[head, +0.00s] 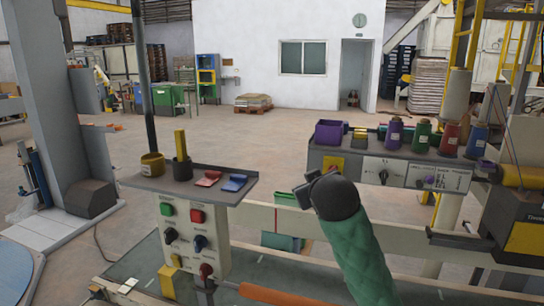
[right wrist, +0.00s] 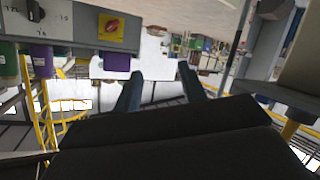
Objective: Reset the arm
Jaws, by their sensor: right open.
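My right arm, in a green sleeve, reaches up from the bottom in the head view. Its dark right gripper (head: 305,188) is between the button panel and the spool shelf, above the pale rail. In the right wrist view, which looks upside down, the two fingers of the right gripper (right wrist: 160,76) stand apart with nothing between them. The spool shelf (head: 400,165) carries a purple bin (head: 330,133) and several thread spools. My left gripper is not in view.
A small tray (head: 225,174) above the button panel holds red and blue pieces and two cups. A pale rail (head: 265,218) runs behind my arm. An orange bar (head: 285,296) lies low in front. Open floor (head: 270,130) stretches behind the stations.

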